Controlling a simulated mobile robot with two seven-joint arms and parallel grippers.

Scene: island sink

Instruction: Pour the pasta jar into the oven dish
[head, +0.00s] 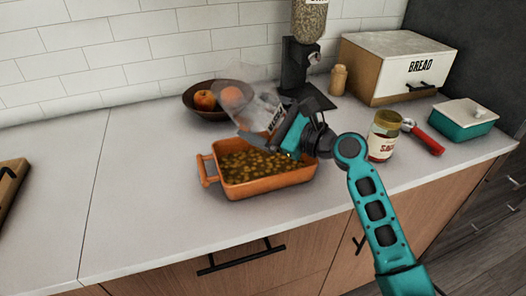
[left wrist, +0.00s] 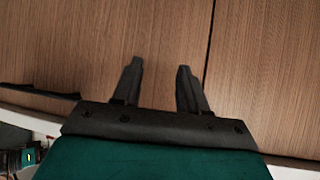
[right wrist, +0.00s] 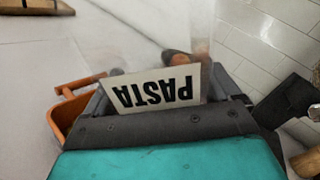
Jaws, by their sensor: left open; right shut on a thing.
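The orange oven dish (head: 262,187) sits on the counter and holds many small yellow-brown pasta pieces (head: 255,165). Its left handle and rim also show in the right wrist view (right wrist: 66,114). The clear pasta jar (head: 255,103) is tilted above the dish's back edge and looks empty; its upside-down PASTA label (right wrist: 155,90) fills the middle of the right wrist view. My right gripper (head: 283,130) is shut on the jar, over the dish's right part. My left gripper (left wrist: 155,85) is open and empty in front of the wooden cabinet fronts; it is outside the head view.
A fruit bowl (head: 204,104) stands behind the dish, partly hidden by the jar. A dark dispenser (head: 295,65), a bread box (head: 395,65), a sauce jar (head: 382,135) and a teal dish (head: 463,120) stand to the right.

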